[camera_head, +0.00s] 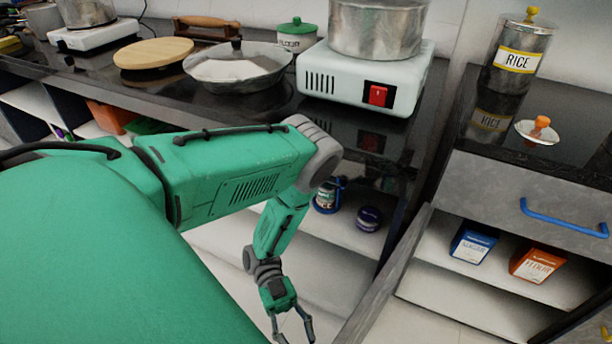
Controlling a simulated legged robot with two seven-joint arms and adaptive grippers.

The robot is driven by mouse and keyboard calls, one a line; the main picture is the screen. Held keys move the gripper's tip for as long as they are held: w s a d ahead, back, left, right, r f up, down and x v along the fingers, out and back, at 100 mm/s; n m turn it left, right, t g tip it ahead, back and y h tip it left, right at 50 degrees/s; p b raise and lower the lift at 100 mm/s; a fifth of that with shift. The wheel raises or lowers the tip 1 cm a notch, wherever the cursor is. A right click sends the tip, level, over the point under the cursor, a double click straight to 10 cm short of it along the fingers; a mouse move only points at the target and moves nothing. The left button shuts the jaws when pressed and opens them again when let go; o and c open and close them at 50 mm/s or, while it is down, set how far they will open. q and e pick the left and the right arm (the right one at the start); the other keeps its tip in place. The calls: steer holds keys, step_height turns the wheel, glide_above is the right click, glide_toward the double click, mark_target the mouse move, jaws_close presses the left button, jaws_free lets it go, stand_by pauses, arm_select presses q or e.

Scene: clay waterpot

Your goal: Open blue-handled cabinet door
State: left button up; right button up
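A grey cabinet front panel (480,189) with a blue bar handle (565,217) is at the right, just under the dark countertop. Below it the cabinet is open and its shelf shows. My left gripper (294,330) hangs low at the bottom centre, with its two thin fingers apart and nothing visible between them. It is well left of and below the blue handle, touching neither handle nor panel. The fingertips are close to the lower picture edge. My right gripper is not in view.
A blue box (472,246) and an orange flour box (538,263) stand on the open shelf. A rice jar (515,62) and a small lid (537,131) are on the right counter. A hot plate (345,80) bears a metal pot (378,28). A grey upright panel edge (388,280) stands right of my gripper.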

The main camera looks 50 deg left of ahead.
arm_select(q)
steer(key=v, duration=0.8)
stand_by(0.4)
